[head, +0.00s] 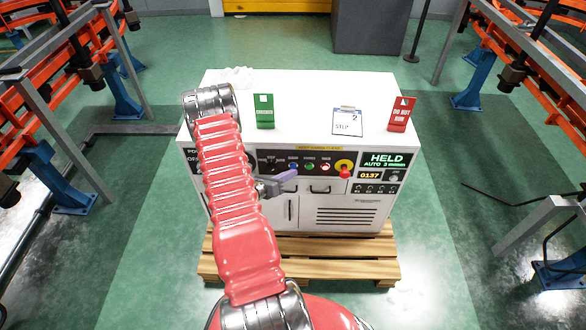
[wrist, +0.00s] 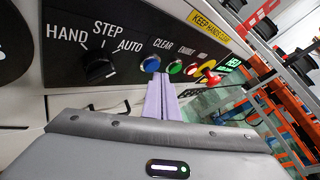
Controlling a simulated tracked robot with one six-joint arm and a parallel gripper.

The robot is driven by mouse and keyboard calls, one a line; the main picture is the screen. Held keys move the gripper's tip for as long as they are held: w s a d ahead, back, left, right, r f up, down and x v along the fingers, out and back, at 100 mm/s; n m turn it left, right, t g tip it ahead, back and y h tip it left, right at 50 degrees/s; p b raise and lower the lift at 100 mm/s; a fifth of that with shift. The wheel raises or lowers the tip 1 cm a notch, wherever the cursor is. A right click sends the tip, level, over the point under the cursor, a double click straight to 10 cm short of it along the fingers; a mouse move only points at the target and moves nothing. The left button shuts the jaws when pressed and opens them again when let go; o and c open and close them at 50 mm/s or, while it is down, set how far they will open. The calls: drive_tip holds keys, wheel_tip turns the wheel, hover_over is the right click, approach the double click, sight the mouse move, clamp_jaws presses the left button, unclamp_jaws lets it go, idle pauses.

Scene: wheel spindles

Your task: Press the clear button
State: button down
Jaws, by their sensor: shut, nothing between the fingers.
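The clear button is a blue round button (wrist: 150,64) under the label CLEAR on the black control panel (wrist: 128,45). In the head view the blue button (head: 293,167) sits just above my fingertips. My gripper (head: 293,174) is shut and empty, its lavender fingers together in front of the panel. In the wrist view the gripper (wrist: 160,77) points up at the panel, its tips just below and right of the blue button, toward the green one. I cannot tell whether the tips touch the panel. The button's face is mostly uncovered in the wrist view.
Right of it are a green button (wrist: 176,68), a red button (wrist: 190,70) and a red emergency stop on yellow (wrist: 211,73). A black selector knob (wrist: 100,67) is left. The display (head: 385,160) reads HELD.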

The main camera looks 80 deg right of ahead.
drive_tip(key=shift+a, duration=0.3)
drive_tip(key=shift+s, duration=0.1)
drive_tip(key=a, duration=0.2)
drive_tip(key=s+a, duration=0.1)
drive_tip(key=a, duration=0.2)
idle(0.5)
drive_tip(key=shift+f, duration=0.1)
idle(0.9)
